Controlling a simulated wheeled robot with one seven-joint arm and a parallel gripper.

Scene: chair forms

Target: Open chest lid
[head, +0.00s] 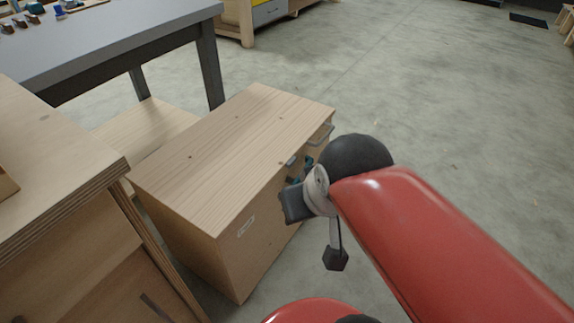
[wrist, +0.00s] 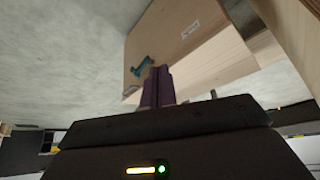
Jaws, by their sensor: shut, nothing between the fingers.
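The wooden chest (head: 220,150) stands on the floor left of my arm in the head view, with its flat lid (head: 225,140) down. A grey handle (head: 322,136) shows on its right-hand side. A teal piece (head: 308,164) shows on that side, partly hidden by my wrist. In the wrist view the chest (wrist: 195,60) is close, turned over in the picture, with the teal piece (wrist: 142,66) just beyond my fingertips. My gripper (wrist: 156,72) is shut and empty, its purple fingers together in front of the chest face. Contact cannot be told.
A grey-topped table (head: 110,40) stands behind the chest at left. A wooden bench or cabinet (head: 60,150) is close at the left of the chest. The concrete floor (head: 450,100) to the right and behind is clear.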

